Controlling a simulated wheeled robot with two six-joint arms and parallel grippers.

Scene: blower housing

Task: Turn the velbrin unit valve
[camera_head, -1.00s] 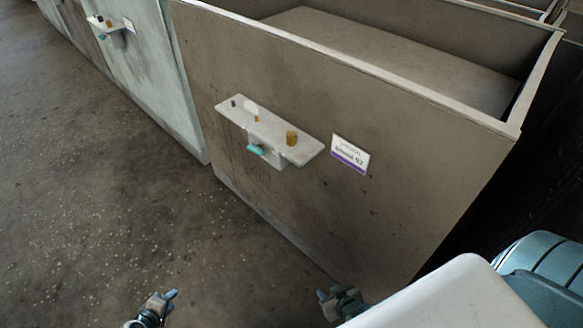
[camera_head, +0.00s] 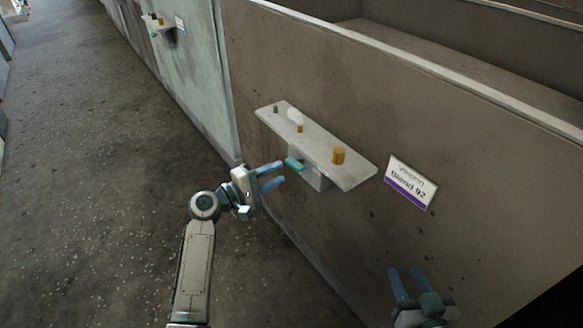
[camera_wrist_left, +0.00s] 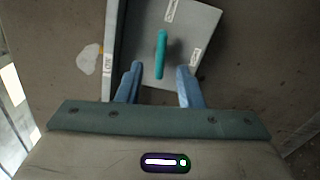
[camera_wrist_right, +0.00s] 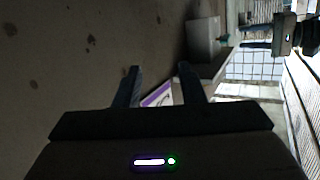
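The valve's teal handle (camera_head: 294,164) sits on the front of a grey box (camera_head: 311,174) under a shelf on the brown housing wall. In the left wrist view the teal handle (camera_wrist_left: 161,54) points lengthwise between and just beyond my fingertips. My left gripper (camera_head: 282,175) is open, its blue fingers close to the handle, with no contact visible. A sign (camera_head: 410,182) right of the shelf has a purple band; its upper word is hard to read, the lower seems to be "Blend 92". My right gripper (camera_head: 402,282) is open and empty below the sign.
The shelf (camera_head: 354,178) carries a brown cylinder (camera_head: 338,155), a smaller orange piece, a white rounded piece and a small dark peg. A pale green unit (camera_head: 190,75) with a similar shelf stands farther left. The speckled floor (camera_head: 90,180) is clear.

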